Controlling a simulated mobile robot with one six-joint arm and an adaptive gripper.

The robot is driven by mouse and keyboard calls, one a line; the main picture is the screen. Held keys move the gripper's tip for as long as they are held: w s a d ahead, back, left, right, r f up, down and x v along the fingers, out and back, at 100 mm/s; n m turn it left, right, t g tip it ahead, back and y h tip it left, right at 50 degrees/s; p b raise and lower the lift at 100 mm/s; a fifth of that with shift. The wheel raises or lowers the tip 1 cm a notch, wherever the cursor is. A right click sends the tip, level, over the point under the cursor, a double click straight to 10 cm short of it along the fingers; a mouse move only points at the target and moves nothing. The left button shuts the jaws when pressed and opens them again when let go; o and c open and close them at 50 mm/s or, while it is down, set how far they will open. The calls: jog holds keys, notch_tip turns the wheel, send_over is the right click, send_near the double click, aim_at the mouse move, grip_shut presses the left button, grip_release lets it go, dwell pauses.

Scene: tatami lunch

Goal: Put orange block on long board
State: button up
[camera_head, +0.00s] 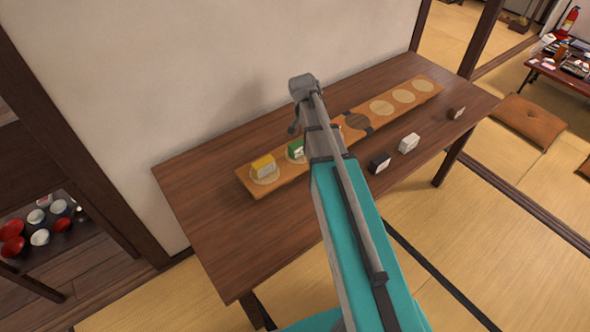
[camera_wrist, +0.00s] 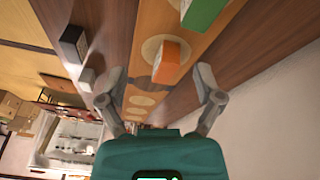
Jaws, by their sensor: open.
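The orange block (camera_wrist: 171,62) stands on a pale circle of the long board in the wrist view. The long board (camera_head: 259,188) lies along the wall side of the dark table and carries a row of circles. My gripper (camera_wrist: 160,71) is open, its two fingers apart on either side of the orange block in the picture, with no visible contact. A green block (camera_wrist: 203,14) stands beside the orange one on the board; it also shows in the head view (camera_head: 296,147). In the head view my arm hides the orange block and most of the gripper.
A yellow block (camera_head: 263,166) stands at the board's left end. A dark circle (camera_head: 357,121) and several pale ones on the right are empty. A black block (camera_head: 380,163), a white block (camera_head: 409,143) and a small brown block (camera_head: 456,113) sit on the table (camera_head: 215,235) in front.

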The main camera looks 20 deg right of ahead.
jog(key=s+a+n+y, duration=0.1)
jog(key=s+a+n, duration=0.4)
jog(key=s, duration=0.4)
jog(key=s+a+n+g+y, duration=0.1)
jog(key=s+a+n+y, duration=0.1)
jog(key=s+a+n, duration=0.3)
jog(key=s+a, duration=0.2)
jog(key=s, duration=0.1)
jog(key=shift+s+a+f, duration=0.25)
jog(key=shift+s+f, duration=0.1)
